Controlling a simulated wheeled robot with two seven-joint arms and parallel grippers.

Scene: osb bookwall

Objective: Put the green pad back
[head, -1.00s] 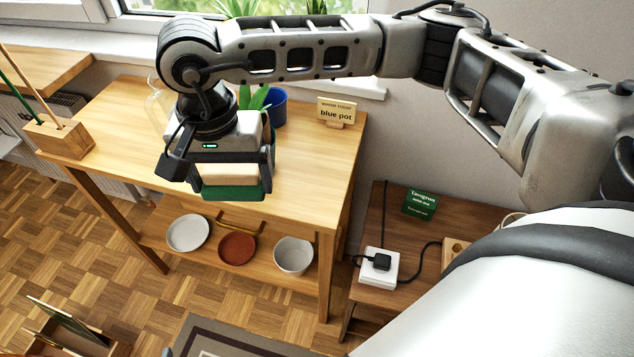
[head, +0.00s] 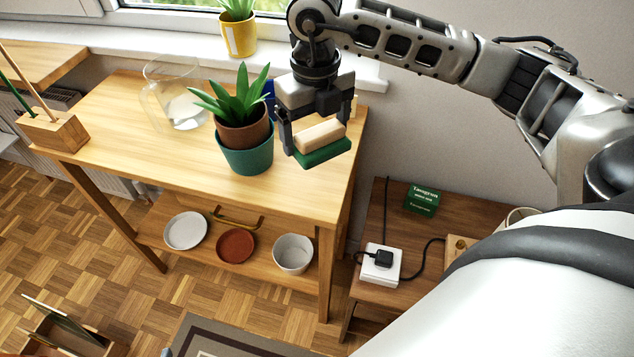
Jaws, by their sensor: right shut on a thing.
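The green pad (head: 325,154) is the green underside of a block with a pale wooden top (head: 320,135). My right gripper (head: 315,142) is shut on this block and holds it above the right part of the wooden table (head: 290,180), its green face downward. The height of the pad over the tabletop is hard to tell. My left gripper is not in view.
A potted plant in a teal pot (head: 246,155) stands just left of the gripper. A dark side table (head: 400,220) holds a green box (head: 423,200) and a white socket block (head: 381,264).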

